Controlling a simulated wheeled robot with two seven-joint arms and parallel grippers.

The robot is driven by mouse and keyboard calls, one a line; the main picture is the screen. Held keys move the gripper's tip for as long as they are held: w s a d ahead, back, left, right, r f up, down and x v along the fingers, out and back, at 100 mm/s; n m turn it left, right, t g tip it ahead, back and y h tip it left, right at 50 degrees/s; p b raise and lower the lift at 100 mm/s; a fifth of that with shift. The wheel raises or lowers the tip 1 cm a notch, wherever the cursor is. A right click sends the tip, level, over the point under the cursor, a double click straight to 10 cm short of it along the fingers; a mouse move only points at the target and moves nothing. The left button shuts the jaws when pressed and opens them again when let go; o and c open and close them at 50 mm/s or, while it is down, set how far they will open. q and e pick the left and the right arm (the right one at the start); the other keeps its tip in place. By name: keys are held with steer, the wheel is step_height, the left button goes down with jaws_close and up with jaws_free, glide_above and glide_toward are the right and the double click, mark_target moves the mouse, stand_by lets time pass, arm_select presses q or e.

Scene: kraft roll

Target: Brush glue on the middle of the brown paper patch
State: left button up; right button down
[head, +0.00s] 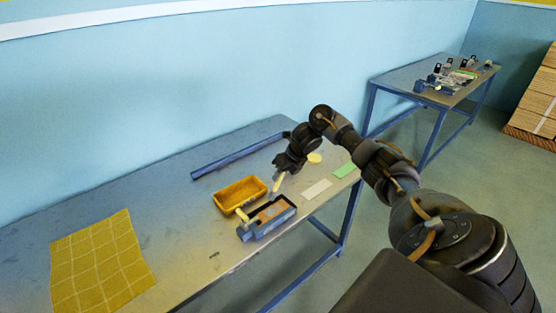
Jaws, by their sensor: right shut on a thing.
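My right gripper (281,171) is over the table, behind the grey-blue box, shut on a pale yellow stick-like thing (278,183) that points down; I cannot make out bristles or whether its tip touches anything. A mustard-brown sheet with a grid of lines (102,262) lies flat at the table's front left, well away from the gripper. A small orange-brown patch (271,212) shows inside the grey-blue box (262,231). I cannot tell for sure which of these is the brown paper patch. No glue is clearly visible. My left gripper is out of view.
A yellow tray (240,193) stands beside the box, with a cream piece (242,215) near it. A white card (317,189), a green card (345,170) and a yellow disc (314,158) lie to the right. A blue bar (235,156) lies along the back. The table's middle left is clear.

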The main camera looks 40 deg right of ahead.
steer(key=shift+r+p, duration=2.15)
steer(key=shift+r, duration=1.6)
steer(key=shift+f, duration=0.1)
steer(key=shift+d, duration=0.1)
